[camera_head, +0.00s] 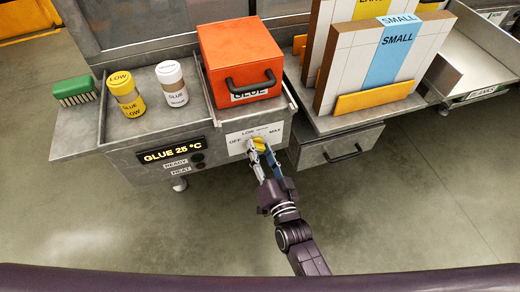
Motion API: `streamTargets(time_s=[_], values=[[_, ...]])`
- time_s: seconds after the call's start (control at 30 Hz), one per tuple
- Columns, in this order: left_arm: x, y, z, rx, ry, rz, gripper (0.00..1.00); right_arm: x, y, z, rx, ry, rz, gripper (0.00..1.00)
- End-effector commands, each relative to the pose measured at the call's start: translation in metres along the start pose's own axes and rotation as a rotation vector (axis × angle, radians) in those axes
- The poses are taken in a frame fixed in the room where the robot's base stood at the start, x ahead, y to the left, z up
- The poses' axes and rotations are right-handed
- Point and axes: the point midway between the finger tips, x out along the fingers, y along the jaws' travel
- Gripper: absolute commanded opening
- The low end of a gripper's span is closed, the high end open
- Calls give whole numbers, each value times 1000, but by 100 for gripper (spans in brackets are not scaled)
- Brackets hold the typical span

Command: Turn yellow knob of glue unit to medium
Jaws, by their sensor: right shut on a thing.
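The glue unit (160,172) is a grey metal cabinet with a display reading "GLUE 25 °C" (173,154). A white dial plate (241,136) on its front right shows OFF, LOW and MAX; the word between LOW and MAX is too small to read surely. The yellow knob (259,144) sits on this plate, partly hidden by my gripper. My right gripper (258,149) reaches up from below and is shut on the knob. The exact direction of the knob cannot be told. My left gripper is not in view.
On the unit stand a yellow LOW glue jar (127,95), a white glue jar (172,84) and an orange box (241,57) with a black handle. A green brush (75,90) lies at the left. A drawer (338,148) is right of the dial. The floor in front is clear.

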Motion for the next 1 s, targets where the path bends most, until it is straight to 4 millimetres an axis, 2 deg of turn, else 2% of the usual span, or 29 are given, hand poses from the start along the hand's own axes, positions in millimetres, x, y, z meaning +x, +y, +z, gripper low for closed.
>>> streamTargets(time_s=[0.47, 1.0], values=[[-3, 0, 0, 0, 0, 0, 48, 0, 2, 1, 433, -1, 0, 13], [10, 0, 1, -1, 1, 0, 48, 0, 4, 3, 936, -1, 0, 13]])
